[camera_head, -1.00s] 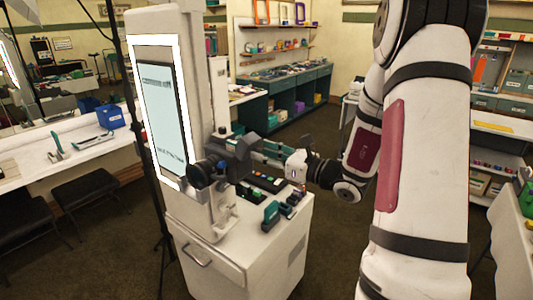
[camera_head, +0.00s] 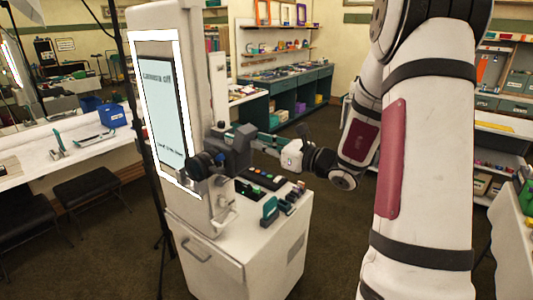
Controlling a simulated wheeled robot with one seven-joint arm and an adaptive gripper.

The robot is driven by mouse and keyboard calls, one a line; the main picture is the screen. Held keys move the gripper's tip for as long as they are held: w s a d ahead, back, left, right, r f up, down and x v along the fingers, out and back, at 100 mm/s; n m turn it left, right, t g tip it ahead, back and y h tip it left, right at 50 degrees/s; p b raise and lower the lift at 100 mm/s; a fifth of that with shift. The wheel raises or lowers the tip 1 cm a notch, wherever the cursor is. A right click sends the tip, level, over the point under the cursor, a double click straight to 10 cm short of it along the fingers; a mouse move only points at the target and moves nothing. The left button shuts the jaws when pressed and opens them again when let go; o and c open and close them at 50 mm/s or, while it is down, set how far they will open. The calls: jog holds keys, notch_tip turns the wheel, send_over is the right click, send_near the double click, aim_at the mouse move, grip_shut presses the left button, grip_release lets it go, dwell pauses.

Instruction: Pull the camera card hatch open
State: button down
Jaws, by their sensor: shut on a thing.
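The dark camera (camera_head: 236,150), with a round black lens (camera_head: 200,166) facing left, is mounted on the white booth column beside its lit screen. My gripper (camera_head: 253,141) reaches in from the right, with its narrow teal and grey parts against the camera's right side. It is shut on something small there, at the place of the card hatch. The hatch itself is too small and too covered by the gripper to make out, so how far open it stands cannot be told.
The white cabinet (camera_head: 221,272) below carries a dark button panel (camera_head: 262,178) and small teal and dark items (camera_head: 270,210). A black light stand (camera_head: 143,150) rises at its left. A white counter (camera_head: 90,145) lies further left. Open carpet surrounds the cabinet.

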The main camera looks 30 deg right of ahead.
jog(key=shift+w+r, duration=0.2)
jog(key=shift+r, duration=0.5)
jog(key=shift+w+r, duration=0.15)
jog(key=shift+r, duration=0.05)
jog(key=c, duration=1.5)
grip_release()
jog(key=shift+c, duration=0.2)
jog(key=shift+f, duration=0.1)
jog(key=shift+s, duration=0.25)
jog(key=v, duration=1.1)
jog(key=shift+s+d, duration=0.15)
jog(key=shift+s, duration=0.2)
